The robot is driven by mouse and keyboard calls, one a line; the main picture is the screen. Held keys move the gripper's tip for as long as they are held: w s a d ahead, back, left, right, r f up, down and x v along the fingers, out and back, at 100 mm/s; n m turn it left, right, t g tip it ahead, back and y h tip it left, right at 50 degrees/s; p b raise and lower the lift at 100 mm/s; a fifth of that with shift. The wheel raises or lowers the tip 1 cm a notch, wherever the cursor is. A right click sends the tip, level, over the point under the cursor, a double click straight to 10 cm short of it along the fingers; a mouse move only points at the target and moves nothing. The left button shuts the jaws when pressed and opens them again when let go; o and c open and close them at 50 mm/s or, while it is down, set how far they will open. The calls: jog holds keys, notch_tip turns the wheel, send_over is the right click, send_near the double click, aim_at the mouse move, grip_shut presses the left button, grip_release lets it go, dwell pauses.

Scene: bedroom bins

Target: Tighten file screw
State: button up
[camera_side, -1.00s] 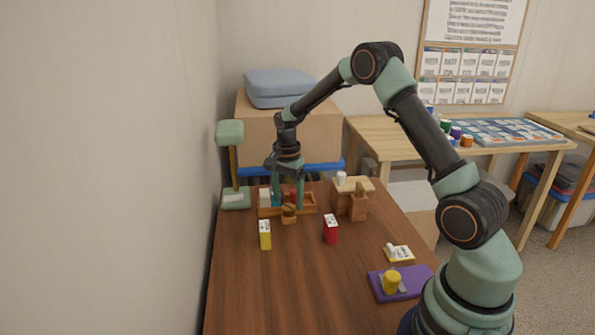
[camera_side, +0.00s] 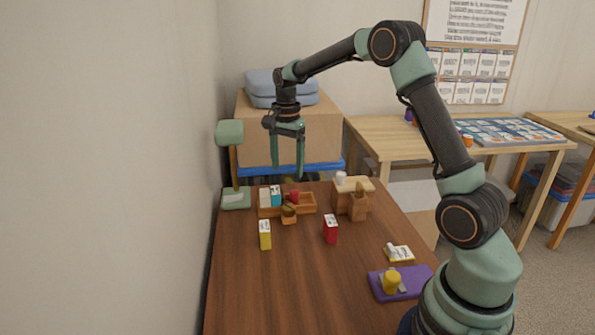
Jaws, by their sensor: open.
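My gripper (camera_side: 288,170) is open and empty, pointing down above the wooden tray (camera_side: 308,203) at the back of the table. The tray holds a white block (camera_side: 265,197), a teal block (camera_side: 276,196) and a small red piece (camera_side: 295,197). A small brown wooden piece (camera_side: 289,214) is at the tray's front. I cannot make out a file or a screw at this size. A yellow cylinder (camera_side: 392,283) is upright on a purple mat (camera_side: 417,280) at the front right.
A yellow carton (camera_side: 265,236) and a red carton (camera_side: 330,230) stand mid-table. A wooden stand (camera_side: 343,203) is right of the tray, a green lamp (camera_side: 230,134) left. A small white and yellow item (camera_side: 398,254) lies behind the mat. The front left tabletop is clear.

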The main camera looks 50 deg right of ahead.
aim_at(288, 206)
notch_tip(288, 206, down, 12)
jog(key=n, duration=1.8)
jog(key=shift+d+f, duration=0.1)
jog(key=shift+d, duration=0.05)
grip_shut()
